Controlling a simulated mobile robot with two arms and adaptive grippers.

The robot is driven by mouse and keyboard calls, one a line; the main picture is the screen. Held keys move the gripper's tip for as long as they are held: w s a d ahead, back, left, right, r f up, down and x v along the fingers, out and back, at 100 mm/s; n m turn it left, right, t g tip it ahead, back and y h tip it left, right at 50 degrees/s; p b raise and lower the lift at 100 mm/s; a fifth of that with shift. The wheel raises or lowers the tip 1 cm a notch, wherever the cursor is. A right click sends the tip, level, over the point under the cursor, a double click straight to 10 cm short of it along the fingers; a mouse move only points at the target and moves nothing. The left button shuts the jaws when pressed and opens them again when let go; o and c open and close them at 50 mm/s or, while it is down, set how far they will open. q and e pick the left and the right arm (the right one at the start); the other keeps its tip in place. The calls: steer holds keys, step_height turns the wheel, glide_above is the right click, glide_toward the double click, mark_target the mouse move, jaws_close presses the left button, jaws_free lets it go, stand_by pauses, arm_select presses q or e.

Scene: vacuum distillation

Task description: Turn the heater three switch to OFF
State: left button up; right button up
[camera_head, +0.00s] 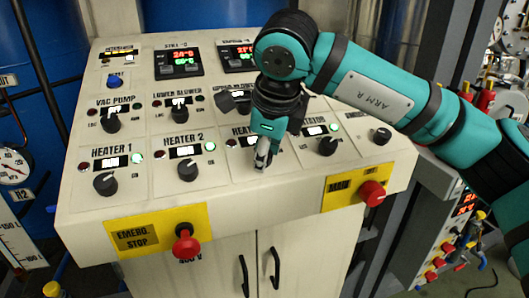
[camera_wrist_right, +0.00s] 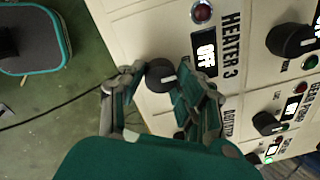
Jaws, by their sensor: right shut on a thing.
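The heater three switch is a round black knob (camera_wrist_right: 160,75) with a white pointer mark, seen in the right wrist view. It sits below the HEATER 3 label (camera_wrist_right: 231,45) and a small display (camera_wrist_right: 204,52) that reads OFF. My right gripper (camera_head: 262,160) reaches down onto the heater three place on the panel. In the right wrist view my right gripper (camera_wrist_right: 165,88) has its fingers on both sides of the knob, shut on it. In the head view the gripper hides most of this knob. My left gripper is in neither view.
The sloped control panel (camera_head: 130,207) carries other knobs close by, including those of heater 1 (camera_head: 105,184) and heater 2 (camera_head: 189,171).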

steer(key=o, duration=1.1)
steer(key=shift+o, duration=0.2)
steer(key=v, duration=1.2)
